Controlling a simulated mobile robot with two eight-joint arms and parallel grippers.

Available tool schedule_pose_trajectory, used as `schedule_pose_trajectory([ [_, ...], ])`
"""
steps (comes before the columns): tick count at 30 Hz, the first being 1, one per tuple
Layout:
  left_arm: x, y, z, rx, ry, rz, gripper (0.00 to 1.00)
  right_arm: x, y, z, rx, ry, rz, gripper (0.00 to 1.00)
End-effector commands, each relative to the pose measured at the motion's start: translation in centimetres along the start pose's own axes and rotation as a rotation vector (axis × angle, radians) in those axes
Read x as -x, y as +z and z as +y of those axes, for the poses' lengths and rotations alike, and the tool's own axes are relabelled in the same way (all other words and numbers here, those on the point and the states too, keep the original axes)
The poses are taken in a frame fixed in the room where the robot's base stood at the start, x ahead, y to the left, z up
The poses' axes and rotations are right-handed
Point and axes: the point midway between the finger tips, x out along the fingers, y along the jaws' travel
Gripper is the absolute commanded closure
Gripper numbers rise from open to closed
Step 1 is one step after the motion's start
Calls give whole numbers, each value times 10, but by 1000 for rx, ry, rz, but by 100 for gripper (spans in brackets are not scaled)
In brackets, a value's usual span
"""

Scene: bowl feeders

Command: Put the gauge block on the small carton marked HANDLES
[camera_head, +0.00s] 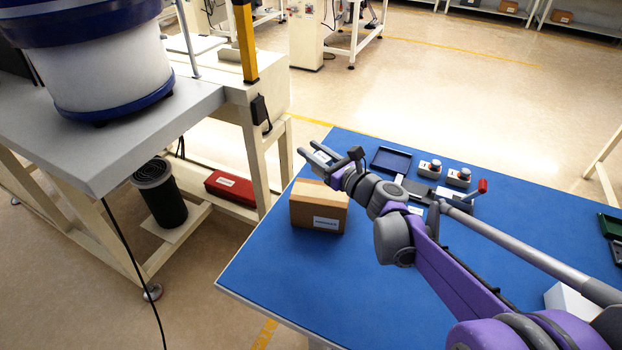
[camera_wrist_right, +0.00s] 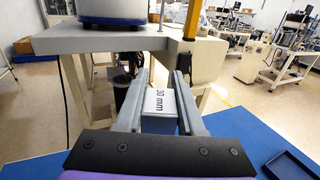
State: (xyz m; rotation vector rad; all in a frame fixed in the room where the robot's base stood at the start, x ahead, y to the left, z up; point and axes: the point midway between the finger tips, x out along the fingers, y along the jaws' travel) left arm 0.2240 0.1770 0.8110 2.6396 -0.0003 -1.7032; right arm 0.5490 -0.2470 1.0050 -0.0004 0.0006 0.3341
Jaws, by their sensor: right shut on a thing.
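The gauge block (camera_wrist_right: 161,108) is a pale block marked 30 mm, held between the two fingers of my right gripper (camera_wrist_right: 162,92) in the wrist view. In the head view my right gripper (camera_head: 315,161) points left, and the block shows as a small light piece between its fingers (camera_head: 321,156). The small brown carton (camera_head: 304,211) stands on the blue table below the gripper in the picture; its white front label is too small to read surely. The gap between block and carton top cannot be judged. My left gripper is not in view.
The blue table (camera_head: 290,268) also carries a dark blue tray (camera_head: 391,160), two button boxes (camera_head: 430,168) and a red-handled clamp (camera_head: 481,187). A bench (camera_head: 150,132) with a bowl feeder (camera_head: 110,70) stands at left. The table's front left is clear.

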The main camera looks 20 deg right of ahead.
Motion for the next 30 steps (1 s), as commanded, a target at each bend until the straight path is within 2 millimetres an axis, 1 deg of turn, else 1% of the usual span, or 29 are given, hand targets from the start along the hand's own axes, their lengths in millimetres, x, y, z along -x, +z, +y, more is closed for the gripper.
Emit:
schedule_pose_trajectory([
  [1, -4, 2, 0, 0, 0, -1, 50, 0, -12, 0, -1, 0, 0, 100],
  [3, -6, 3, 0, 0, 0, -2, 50, 0, -22, 0, 0, 1, 0, 100],
  [8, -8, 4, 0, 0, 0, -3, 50, 0, -32, 0, 0, 1, 0, 100],
  [15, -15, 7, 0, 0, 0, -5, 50, 0, -64, 0, -1, 1, 0, 100],
  [17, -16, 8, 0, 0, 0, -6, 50, 0, -66, 1, -1, 1, -1, 100],
  [23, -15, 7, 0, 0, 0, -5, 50, 0, -65, 1, 0, 1, -1, 100],
  [27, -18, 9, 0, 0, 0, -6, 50, 0, -70, 1, 0, 1, 0, 100],
  [28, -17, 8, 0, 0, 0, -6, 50, 0, -69, 1, 0, 1, 0, 57],
  [30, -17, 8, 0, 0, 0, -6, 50, 0, -68, 1, 0, 1, 0, 45],
])
